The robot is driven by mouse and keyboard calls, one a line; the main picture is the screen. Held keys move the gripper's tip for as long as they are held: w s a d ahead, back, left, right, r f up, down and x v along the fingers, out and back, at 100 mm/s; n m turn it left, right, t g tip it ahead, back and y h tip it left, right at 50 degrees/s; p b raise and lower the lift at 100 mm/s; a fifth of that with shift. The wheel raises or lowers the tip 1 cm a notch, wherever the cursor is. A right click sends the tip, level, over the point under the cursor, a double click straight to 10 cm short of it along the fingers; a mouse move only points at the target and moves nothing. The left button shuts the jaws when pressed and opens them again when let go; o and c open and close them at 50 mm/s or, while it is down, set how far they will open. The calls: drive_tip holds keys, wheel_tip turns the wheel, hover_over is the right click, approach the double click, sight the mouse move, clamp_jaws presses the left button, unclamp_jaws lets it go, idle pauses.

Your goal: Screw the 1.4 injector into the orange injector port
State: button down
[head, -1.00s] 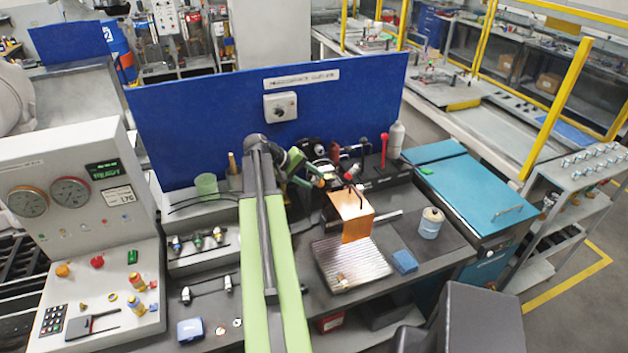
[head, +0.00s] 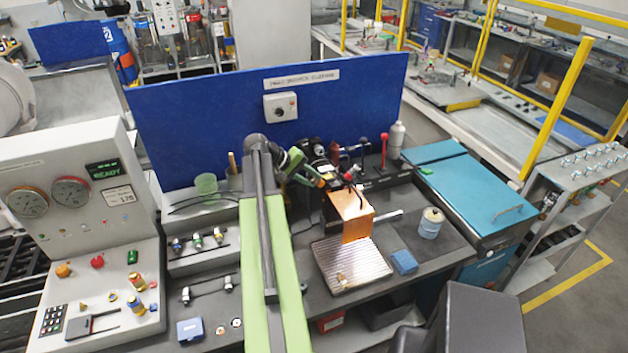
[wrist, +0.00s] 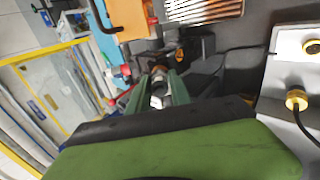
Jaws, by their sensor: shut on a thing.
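My gripper (wrist: 158,94) is shut on a small silver cylindrical piece (wrist: 160,89), held between its green fingers; I take it to be the injector, but no 1.4 marking is readable. In the head view my gripper (head: 322,181) is at the back of the bench, left of the orange block, and the held piece is not clear there. In the wrist view a small orange ringed fitting (wrist: 181,56) lies just beyond and right of the fingertips; I cannot tell if it is the orange port. Contact between held piece and any port cannot be told.
The orange block (head: 352,214) stands behind a ribbed metal plate (head: 345,270). A rack with several fittings (head: 197,241) is left of my arm. A blue panel (head: 180,120) rises behind.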

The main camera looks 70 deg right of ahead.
drive_tip(key=m, duration=0.4)
drive_tip(key=shift+m, duration=0.3)
drive_tip(key=m, duration=0.7)
drive_tip(key=shift+m, duration=0.3)
drive_tip(key=shift+m, duration=0.4)
drive_tip(key=m, duration=0.5)
drive_tip(key=shift+m, duration=0.4)
drive_tip(key=m, duration=0.3)
drive_tip(key=shift+m, duration=1.2)
